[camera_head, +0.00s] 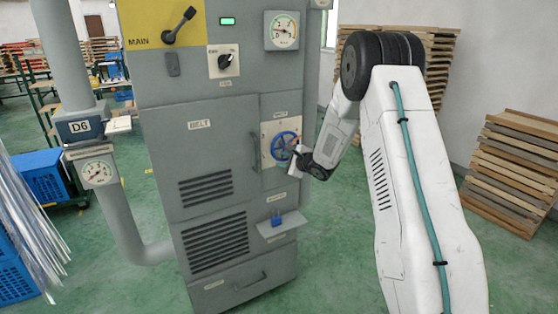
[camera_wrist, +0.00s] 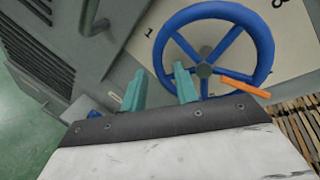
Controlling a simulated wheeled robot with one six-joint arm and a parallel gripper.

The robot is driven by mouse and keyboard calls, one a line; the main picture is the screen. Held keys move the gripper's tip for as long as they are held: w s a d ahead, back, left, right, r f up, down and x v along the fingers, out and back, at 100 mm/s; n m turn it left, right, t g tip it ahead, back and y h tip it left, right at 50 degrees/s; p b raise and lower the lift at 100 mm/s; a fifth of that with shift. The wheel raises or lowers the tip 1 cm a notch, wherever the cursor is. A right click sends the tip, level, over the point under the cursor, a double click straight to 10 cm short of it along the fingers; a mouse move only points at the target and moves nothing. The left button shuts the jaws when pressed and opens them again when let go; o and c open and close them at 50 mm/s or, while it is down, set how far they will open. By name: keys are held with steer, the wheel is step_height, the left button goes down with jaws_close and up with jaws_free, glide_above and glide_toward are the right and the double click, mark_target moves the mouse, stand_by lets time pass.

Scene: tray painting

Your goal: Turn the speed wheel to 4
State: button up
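The speed wheel (camera_head: 284,146) is a blue spoked handwheel on a cream plate (camera_head: 268,160) on the grey cabinet's front. In the wrist view the wheel (camera_wrist: 205,68) fills the upper right, with an orange bar (camera_wrist: 245,87) at its lower right. A "1" shows on the plate at upper left, and part of another figure at the top right edge. My gripper (camera_wrist: 160,70) has its two teal fingers apart, with nothing held between them. The fingers are at the wheel's lower left rim; contact cannot be told. In the head view my gripper (camera_head: 299,156) is just right of the wheel.
The grey cabinet (camera_head: 160,130) carries a belt door, vents, handles and a gauge (camera_head: 285,31). A small shelf with a blue padlock-like item (camera_head: 276,219) juts out below the wheel. A pipe with a gauge (camera_head: 97,172) stands left. Stacked boards (camera_head: 510,170) stand right. Green floor is open between.

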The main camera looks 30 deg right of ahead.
steer(key=v, duration=0.4)
steer(key=shift+f, duration=0.1)
stand_by(0.4)
steer(key=s+d+f+n+g+h, duration=0.4)
steer(key=s+d+f+n, duration=0.1)
steer(key=s+f+n, duration=0.1)
steer(key=s+r+n+g+h, duration=0.1)
steer(key=s+r+n+g, duration=0.15)
steer(key=s, duration=0.35)
steer(key=s+a+r+n+g, duration=0.2)
steer(key=s+a+r+n, duration=0.2)
steer(key=s, duration=0.9)
steer(key=s+a+r+n+g+y, duration=0.1)
steer(key=s+a+r+n+g, duration=0.1)
steer(key=s+a+r+n, duration=0.3)
steer(key=s+a+r+n+g+y, duration=0.1)
steer(key=s+a+r+n, duration=0.4)
steer(key=s, duration=1.5)
steer(key=a+r+g, duration=0.1)
steer(key=a+r, duration=0.4)
steer(key=a, duration=0.4)
steer(key=shift+s+a+r, duration=0.25)
steer(key=shift+s+r, duration=0.05)
steer(key=shift+s, duration=0.05)
